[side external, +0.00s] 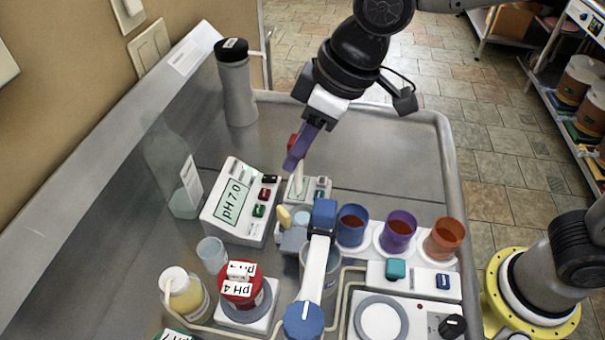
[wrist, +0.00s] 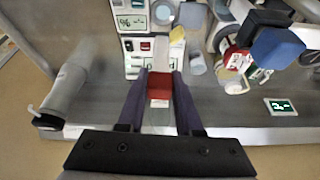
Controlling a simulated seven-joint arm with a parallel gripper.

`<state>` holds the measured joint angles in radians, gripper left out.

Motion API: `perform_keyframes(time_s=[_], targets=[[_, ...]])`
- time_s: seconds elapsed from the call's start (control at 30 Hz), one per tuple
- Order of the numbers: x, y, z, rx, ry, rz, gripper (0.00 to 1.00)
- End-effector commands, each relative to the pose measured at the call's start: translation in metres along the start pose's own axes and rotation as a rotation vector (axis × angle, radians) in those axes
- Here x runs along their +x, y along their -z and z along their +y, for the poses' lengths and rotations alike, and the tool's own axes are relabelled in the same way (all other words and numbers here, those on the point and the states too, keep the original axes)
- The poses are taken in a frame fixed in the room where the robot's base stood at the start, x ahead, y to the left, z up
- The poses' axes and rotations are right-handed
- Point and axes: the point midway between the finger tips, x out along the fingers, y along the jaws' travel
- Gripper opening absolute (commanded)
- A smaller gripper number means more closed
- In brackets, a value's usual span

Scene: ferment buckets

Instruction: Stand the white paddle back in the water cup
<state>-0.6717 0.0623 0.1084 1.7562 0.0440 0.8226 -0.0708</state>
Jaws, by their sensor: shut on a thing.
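My gripper (side external: 294,165) hangs above the bench, its purple fingers pointing down. In the wrist view my gripper (wrist: 160,88) is closed around a red block (wrist: 159,83), with one finger on each side. The red piece (side external: 294,142) partly shows behind a finger in the side view. A white shaft (side external: 299,179) runs below it, apparently the white paddle with a red grip; its lower end is not clearly seen. A small clear cup (side external: 212,253) stands left of the red pH 4 container, apart from the gripper. It also shows in the wrist view (wrist: 195,65); its contents are unclear.
A pH 7.0 meter (side external: 238,203) stands left of the gripper. The red pH 4 container (side external: 242,287) and a yellow bottle (side external: 186,296) stand at the front left. Blue, purple and orange cups (side external: 398,232) stand at right. A grey dispenser (side external: 236,88) stands at the back.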

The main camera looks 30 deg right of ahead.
Motion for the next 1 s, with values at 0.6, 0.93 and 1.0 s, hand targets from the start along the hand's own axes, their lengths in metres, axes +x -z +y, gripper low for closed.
perform_keyframes(time_s=[0.6,0.93,1.0], targets=[[0.039,0.112,-0.103,-0.054,0.006,0.006,0.0],[0.055,0.104,-0.108,-0.065,0.01,-0.003,0.0],[0.061,0.102,-0.108,-0.065,0.01,-0.002,0.0]])
